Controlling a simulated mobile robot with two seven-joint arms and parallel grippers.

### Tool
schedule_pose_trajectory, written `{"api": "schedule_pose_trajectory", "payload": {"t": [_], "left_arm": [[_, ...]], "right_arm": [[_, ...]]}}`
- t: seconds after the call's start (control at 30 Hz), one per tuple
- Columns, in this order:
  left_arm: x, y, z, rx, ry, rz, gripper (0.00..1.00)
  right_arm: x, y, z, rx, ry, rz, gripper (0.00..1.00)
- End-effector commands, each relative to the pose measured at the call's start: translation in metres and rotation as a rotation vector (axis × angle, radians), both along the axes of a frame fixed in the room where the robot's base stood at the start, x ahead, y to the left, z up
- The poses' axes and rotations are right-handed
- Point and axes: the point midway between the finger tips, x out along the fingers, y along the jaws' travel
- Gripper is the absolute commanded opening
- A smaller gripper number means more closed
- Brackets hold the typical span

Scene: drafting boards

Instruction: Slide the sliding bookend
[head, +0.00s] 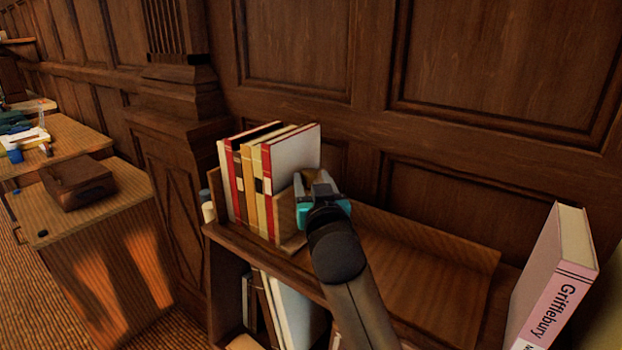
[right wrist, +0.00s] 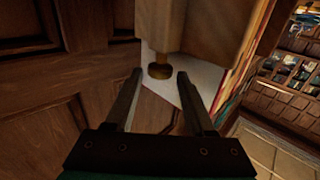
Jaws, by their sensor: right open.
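The sliding bookend (head: 286,218) is a light wooden upright against the right end of a row of several books (head: 262,180) on the bookcase top. My right gripper (head: 318,183) is at the bookend's upper right and hides part of it. My left gripper is not in view.
The wooden bookcase top (head: 425,262) is bare to the right of the bookend, with a raised back edge. A pink book (head: 548,300) stands at the far right. A panelled wall (head: 480,60) rises close behind. More books (head: 290,305) stand on the shelf below.

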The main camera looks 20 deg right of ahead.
Motion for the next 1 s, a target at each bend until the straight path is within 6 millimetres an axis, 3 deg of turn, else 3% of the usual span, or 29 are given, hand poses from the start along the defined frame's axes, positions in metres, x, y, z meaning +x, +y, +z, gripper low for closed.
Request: {"api": "schedule_pose_trajectory", "payload": {"t": [0.2, 0.57, 1.0], "left_arm": [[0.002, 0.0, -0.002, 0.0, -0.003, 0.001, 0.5], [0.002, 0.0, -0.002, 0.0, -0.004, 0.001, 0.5], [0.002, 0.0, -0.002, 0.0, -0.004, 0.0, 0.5]], "right_arm": [[0.016, -0.002, 0.0, 0.0, 0.0, 0.0, 0.54], [0.019, -0.002, 0.0, 0.001, 0.0, 0.0, 0.53], [0.018, -0.002, 0.0, 0.0, 0.001, 0.0, 0.04]]}}
